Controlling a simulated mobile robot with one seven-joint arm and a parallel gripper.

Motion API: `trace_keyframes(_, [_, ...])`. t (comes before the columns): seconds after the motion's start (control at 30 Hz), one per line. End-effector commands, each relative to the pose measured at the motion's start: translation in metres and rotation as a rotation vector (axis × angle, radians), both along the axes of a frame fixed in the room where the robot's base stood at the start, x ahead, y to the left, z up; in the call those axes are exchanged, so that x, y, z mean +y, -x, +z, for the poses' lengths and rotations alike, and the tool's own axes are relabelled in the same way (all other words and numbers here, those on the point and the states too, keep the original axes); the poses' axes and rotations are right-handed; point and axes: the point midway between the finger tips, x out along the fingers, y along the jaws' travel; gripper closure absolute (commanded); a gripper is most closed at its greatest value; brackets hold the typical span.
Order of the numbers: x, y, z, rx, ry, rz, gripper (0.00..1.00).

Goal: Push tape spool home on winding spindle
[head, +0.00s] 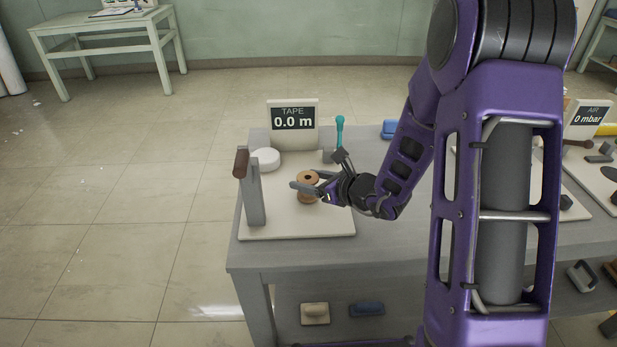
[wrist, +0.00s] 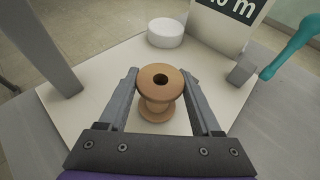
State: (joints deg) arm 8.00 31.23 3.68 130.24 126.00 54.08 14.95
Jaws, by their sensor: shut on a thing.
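The tape spool (head: 308,178) is a brown wooden spool with a hole in its top. It stands upright on or just above the cream base board (head: 290,228); the gap beneath cannot be told. My gripper (head: 309,188) is shut on the spool, with one finger on each side, as the wrist view also shows around the spool (wrist: 160,86). A grey upright post (head: 253,197) with a brown handle (head: 241,163) stands at the board's left. I cannot make out a spindle; any under the spool is hidden.
A white round roll (head: 266,159) lies behind the spool. A display reading 0.0 m (head: 293,124) stands at the back, with a teal-handled lever (head: 340,130) to its right. The grey table (head: 390,240) continues right toward other boards. Board space in front of the spool is clear.

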Motion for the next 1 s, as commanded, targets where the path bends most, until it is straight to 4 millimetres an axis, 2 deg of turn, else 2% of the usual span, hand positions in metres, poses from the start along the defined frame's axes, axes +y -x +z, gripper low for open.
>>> trace_keyframes(0.13, [0.0, 0.0, -0.003, -0.001, -0.001, 0.0, 0.89])
trace_keyframes(0.17, [0.0, 0.0, -0.003, -0.001, -0.001, 0.0, 0.29])
trace_keyframes(0.33, [0.0, 0.0, -0.003, 0.0, 0.0, 0.0, 0.0])
trace_keyframes(0.67, [-0.004, 0.004, 0.0, 0.0, 0.0, -0.001, 0.0])
trace_keyframes(0.77, [-0.013, 0.012, 0.005, 0.0, 0.001, -0.004, 0.0])
trace_keyframes(1.0, [-0.047, 0.05, 0.028, -0.002, 0.002, -0.006, 0.0])
